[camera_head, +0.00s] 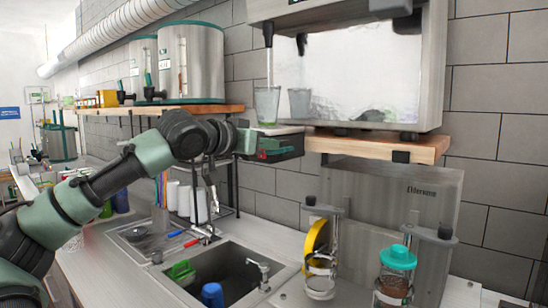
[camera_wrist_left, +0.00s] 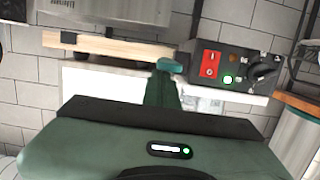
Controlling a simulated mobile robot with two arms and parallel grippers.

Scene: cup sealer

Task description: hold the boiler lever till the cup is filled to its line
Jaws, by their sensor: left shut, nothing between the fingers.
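The boiler (camera_head: 350,75) is a shiny metal box on a wooden shelf at the upper right of the head view. A thin clear stream runs from its left black spout (camera_head: 268,36) into the cup (camera_head: 266,106), a greenish clear glass. The cup's fill line and exact level are too small to tell. My left gripper (camera_head: 282,152) is shut and empty, below the cup and in front of a black box under the shelf. In the left wrist view its closed green fingertips (camera_wrist_left: 169,65) are beside a black control panel (camera_wrist_left: 236,70) with a red switch, green light and knob. I cannot tell whether they touch it.
A wooden shelf (camera_head: 376,146) supports the boiler. Below are a sink (camera_head: 226,270) with a tap, a metal sealer (camera_head: 435,200) and a jar with a turquoise lid (camera_head: 398,257). Large metal urns (camera_head: 192,62) stand on the left shelf.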

